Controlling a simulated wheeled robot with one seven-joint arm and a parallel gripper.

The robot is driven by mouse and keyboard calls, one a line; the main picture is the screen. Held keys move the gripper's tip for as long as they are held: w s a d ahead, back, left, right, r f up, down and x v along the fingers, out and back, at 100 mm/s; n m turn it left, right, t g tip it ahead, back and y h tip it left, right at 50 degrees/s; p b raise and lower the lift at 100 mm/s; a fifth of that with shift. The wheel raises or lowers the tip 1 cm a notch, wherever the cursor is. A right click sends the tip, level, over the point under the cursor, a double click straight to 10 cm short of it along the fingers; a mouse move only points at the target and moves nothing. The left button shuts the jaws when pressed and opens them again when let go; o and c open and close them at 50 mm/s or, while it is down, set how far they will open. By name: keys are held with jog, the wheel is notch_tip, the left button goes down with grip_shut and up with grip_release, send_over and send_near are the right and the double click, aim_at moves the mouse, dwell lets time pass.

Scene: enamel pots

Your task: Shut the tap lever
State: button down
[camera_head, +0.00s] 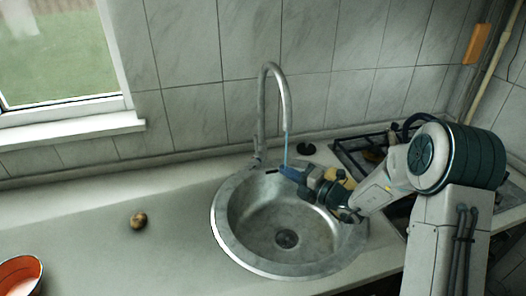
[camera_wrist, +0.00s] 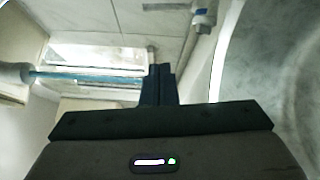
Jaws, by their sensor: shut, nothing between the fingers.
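The tap (camera_head: 283,90) is a tall metal gooseneck at the back rim of the sink. A thin bluish stream of water (camera_head: 286,150) falls from its spout; the stream also crosses the left of the wrist view (camera_wrist: 85,78). The tap's lower body (camera_head: 258,158) stands left of my gripper (camera_head: 281,169), and part of the tap shows at the top of the wrist view (camera_wrist: 201,17). I cannot clearly make out the lever. My gripper's fingers, also in the wrist view (camera_wrist: 161,68), are together and empty, over the sink's back edge and apart from the tap body.
The round metal sink (camera_head: 225,232) lies below my gripper. A brown round object (camera_head: 138,220) sits on the counter, and an orange-red pot (camera_head: 20,272) stands at the lower left. A dark hob grate (camera_head: 350,150) is behind my arm. The counter left of the sink is mostly clear.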

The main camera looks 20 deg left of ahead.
jog(key=p, duration=0.2)
send_near(256, 146)
jog(key=s+a+r, duration=0.1)
jog(key=s+a, duration=0.1)
jog(key=a, duration=0.3)
jog(key=shift+m+t, duration=0.3)
jog(key=shift+m, duration=0.1)
jog(key=shift+w+a+r+p, duration=0.1)
jog(key=shift+w+a+p, duration=0.25)
jog(key=shift+w, duration=0.55)
jog(key=shift+w+a+r+p, duration=0.15)
jog(key=shift+w+a, duration=0.25)
jog(key=shift+w, duration=0.55)
jog(key=shift+f, duration=0.1)
jog(key=shift+w+r+m+h+p, duration=0.3)
jog(key=shift+w+r+m+p, duration=0.15)
jog(key=shift+w+m+p, duration=0.55)
jog(key=shift+s, duration=0.15)
